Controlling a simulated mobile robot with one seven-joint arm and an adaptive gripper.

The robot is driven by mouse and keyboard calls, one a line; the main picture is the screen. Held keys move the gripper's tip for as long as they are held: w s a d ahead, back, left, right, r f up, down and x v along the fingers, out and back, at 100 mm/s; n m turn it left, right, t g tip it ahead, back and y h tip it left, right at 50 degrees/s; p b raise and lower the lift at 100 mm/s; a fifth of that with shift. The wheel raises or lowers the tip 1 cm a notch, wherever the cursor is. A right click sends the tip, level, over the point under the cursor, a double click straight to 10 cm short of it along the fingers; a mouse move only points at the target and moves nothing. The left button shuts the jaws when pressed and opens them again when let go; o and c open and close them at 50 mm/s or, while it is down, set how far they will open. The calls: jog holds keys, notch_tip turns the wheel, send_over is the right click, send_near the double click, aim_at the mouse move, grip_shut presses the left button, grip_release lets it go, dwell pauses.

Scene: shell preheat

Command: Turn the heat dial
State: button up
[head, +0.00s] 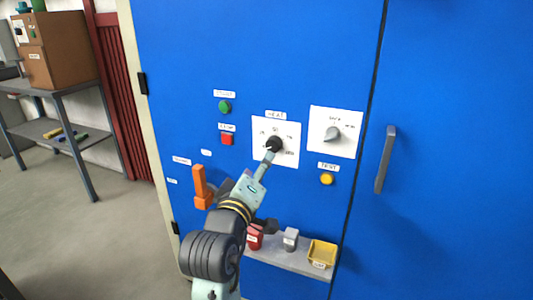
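The heat dial (274,143) is a black round knob on a white plate under a label reading "HEAT", on the blue cabinet front. My gripper (267,158) reaches up from below, with its tip at the dial's lower edge in the picture. I cannot tell whether it touches the dial or whether its fingers are around it. The fingers are seen from behind and are too small to tell open from shut. The lower part of the dial's plate is partly hidden by my gripper.
A grey selector knob (332,133) is right of the dial. A green button (225,106), a red button (227,139), a yellow button (326,179) and an orange lever (201,187) surround it. Below is a shelf (290,261) with small items, including a yellow bin (322,253). A door handle (386,159) stands at right.

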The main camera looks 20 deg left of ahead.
aim_at(272, 146)
jog(key=w, duration=0.3)
jog(key=w+p, duration=0.1)
jog(key=w, duration=0.3)
jog(key=w+a, duration=0.1)
jog(key=w, duration=0.2)
jog(key=shift+w+p, duration=0.2)
jog(key=shift+p, duration=0.1)
jog(key=shift+c, duration=0.2)
jog(key=c, duration=1.1)
